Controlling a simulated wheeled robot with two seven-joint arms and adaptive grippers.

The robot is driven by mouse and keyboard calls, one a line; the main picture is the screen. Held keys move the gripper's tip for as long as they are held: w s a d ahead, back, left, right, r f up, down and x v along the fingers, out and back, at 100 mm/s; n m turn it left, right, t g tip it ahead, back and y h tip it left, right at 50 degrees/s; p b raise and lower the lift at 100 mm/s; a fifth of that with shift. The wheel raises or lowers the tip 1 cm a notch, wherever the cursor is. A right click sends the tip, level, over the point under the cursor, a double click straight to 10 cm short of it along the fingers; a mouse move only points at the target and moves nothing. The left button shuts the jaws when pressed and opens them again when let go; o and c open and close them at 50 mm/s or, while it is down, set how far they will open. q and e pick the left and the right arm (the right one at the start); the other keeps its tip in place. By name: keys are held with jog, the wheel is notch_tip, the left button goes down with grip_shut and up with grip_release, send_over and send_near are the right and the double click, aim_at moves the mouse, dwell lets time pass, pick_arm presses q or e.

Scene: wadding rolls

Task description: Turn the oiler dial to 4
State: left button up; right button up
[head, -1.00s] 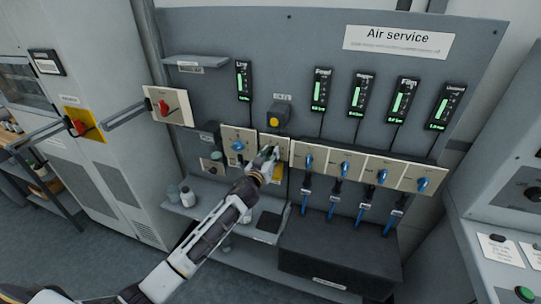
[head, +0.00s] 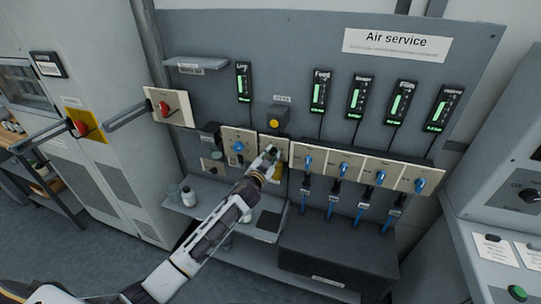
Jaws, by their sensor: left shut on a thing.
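My left gripper (head: 270,156) is at a cream plate (head: 266,142) on the grey Air service panel (head: 200,32), below a yellow button. It is shut on a small dial at that plate, and the fingers hide the dial and its marks. I cannot read the dial's setting or confirm from its label that it is the oiler dial. My right gripper is not in view.
A plate with a blue knob (head: 238,146) is just left of the gripper. Several blue-knobbed plates (head: 344,165) run to the right, with blue hoses below. A yellow button (head: 275,123) is above. Small jars (head: 188,196) stand on the lower shelf.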

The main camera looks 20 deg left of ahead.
pick_arm(q)
jog(key=shift+r+m, duration=0.1)
jog(key=shift+m, duration=0.4)
jog(key=o, duration=1)
jog(key=shift+o, duration=0.2)
jog(key=shift+s, duration=1.05)
jog(key=s, duration=0.9)
jog(key=shift+s+a+r, duration=0.15)
jog(key=shift+s+a, duration=0.25)
